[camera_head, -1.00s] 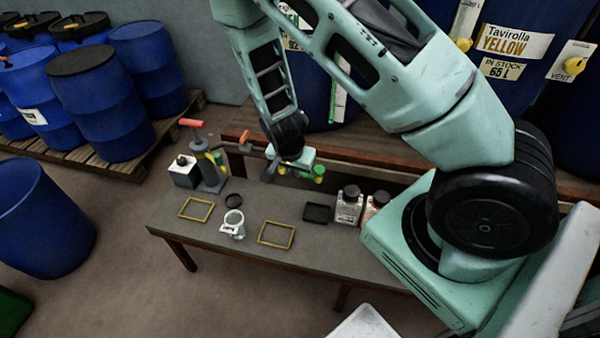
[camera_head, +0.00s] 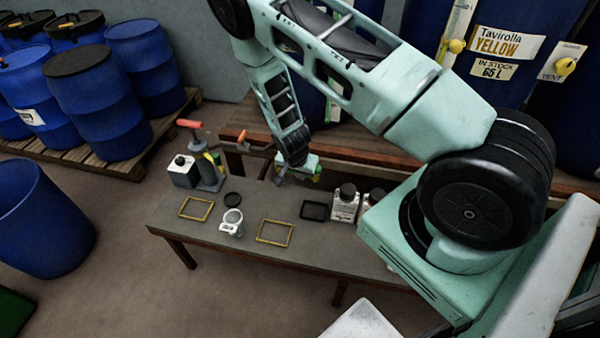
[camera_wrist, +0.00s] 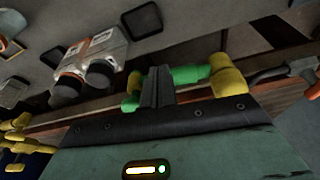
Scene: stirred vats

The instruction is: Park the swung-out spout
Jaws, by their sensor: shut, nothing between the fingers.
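The spout, a green pipe (camera_wrist: 190,75) with a yellow end piece (camera_wrist: 228,82), runs across the middle of the wrist view. In the head view only a bit of its green and yellow (camera_head: 316,170) shows beside my gripper; the rest is hidden behind it. My gripper (camera_head: 279,180) is shut and empty, above the back edge of the bench. In the wrist view its closed fingers (camera_wrist: 156,86) stand in front of the green pipe, with green on both sides. I cannot tell whether they touch it.
The bench (camera_head: 190,228) holds yellow frames (camera_head: 274,233), a white ring-shaped holder (camera_head: 232,222), a black tray (camera_head: 314,211), and bottles (camera_head: 345,204). A hand pump with an orange handle (camera_head: 190,123) stands at its left end. Behind are a wooden ledge (camera_head: 365,156) and large blue vats (camera_head: 530,100).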

